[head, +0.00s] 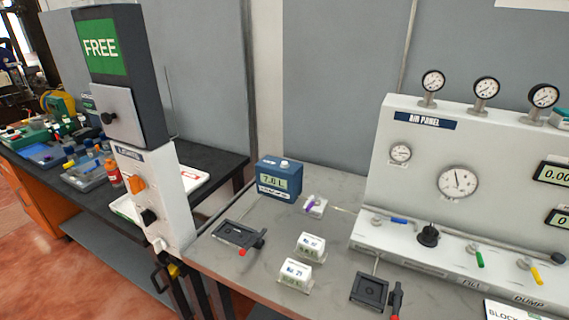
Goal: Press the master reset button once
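No button in view carries a readable "master reset" label. A tall dispenser cabinet stands at left with a green FREE screen (100,47). Below it, its white column has an orange button (137,184), a black button (149,216) and a white knob (158,244). A blue box (279,182) on the grey bench has a display and a small white knob on top. The air panel (380,165) at right has gauges, a black knob (428,236) and blue, green and yellow levers. Neither of my grippers shows in this view.
Two black fixtures with red-tipped handles, one left (238,235) and one at the front (370,291), lie on the grey bench (335,220). Two small labelled boxes (310,245) (295,274) stand between them. A dark bench (65,190) with clutter is behind at left.

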